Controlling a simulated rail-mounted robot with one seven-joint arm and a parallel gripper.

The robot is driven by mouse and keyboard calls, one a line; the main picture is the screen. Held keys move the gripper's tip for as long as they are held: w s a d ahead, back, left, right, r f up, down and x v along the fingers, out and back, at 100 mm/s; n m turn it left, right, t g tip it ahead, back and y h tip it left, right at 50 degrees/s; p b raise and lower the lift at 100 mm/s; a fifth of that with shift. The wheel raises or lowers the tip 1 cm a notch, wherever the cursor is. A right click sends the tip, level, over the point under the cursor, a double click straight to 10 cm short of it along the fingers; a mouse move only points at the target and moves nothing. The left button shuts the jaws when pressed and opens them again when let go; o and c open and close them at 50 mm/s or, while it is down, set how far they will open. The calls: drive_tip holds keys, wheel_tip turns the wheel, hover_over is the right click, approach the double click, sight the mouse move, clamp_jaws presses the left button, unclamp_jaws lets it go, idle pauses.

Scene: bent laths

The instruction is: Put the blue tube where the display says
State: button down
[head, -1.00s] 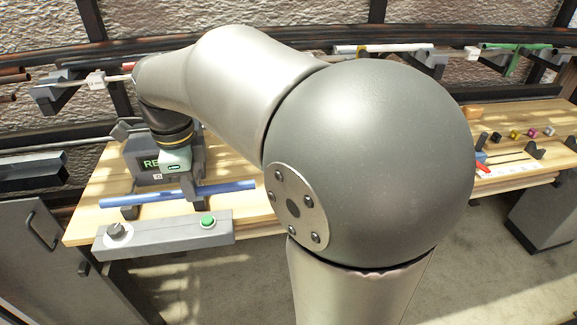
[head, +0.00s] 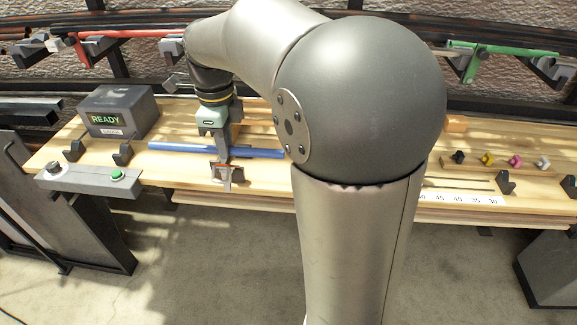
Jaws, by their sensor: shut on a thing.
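The blue tube (head: 262,152) lies roughly level across the picture, over the workbench in the head view. My gripper (head: 221,152) is shut on it near its middle, from above. My arm may hide the tube's right end. I cannot tell whether the tube touches anything below. The display (head: 105,119) is a dark box at the bench's left, reading "READY" in green. A smaller label below that word is too small to read.
Two empty black cradles (head: 122,154) stand left of the tube, behind a grey console (head: 90,180) with a knob and green button. A small red-and-grey fixture (head: 228,173) is just below the gripper. Right are coloured knobs (head: 487,159), a numbered scale (head: 470,199) and black supports (head: 505,183).

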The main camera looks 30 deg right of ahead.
drive_tip(key=w+d+f+p, duration=0.1)
drive_tip(key=d+f, duration=0.3)
drive_tip(key=w+d+f, duration=0.2)
drive_tip(key=d+f, duration=0.2)
drive_tip(key=d, duration=0.1)
drive_tip(key=w+d+f+p, duration=0.1)
drive_tip(key=w+d+f, duration=0.1)
drive_tip(key=d+f, duration=0.2)
drive_tip(key=shift+w+d+f+p, duration=0.1)
drive_tip(key=shift+d+f+p, duration=0.15)
drive_tip(key=shift+p, duration=0.1)
drive_tip(key=shift+a+f, duration=0.1)
drive_tip(key=shift+f, duration=0.15)
drive_tip(key=shift+f+b, duration=0.5)
drive_tip(key=shift+f, duration=0.15)
drive_tip(key=c, duration=1.3)
unclamp_jaws()
drive_tip(key=shift+c, duration=0.2)
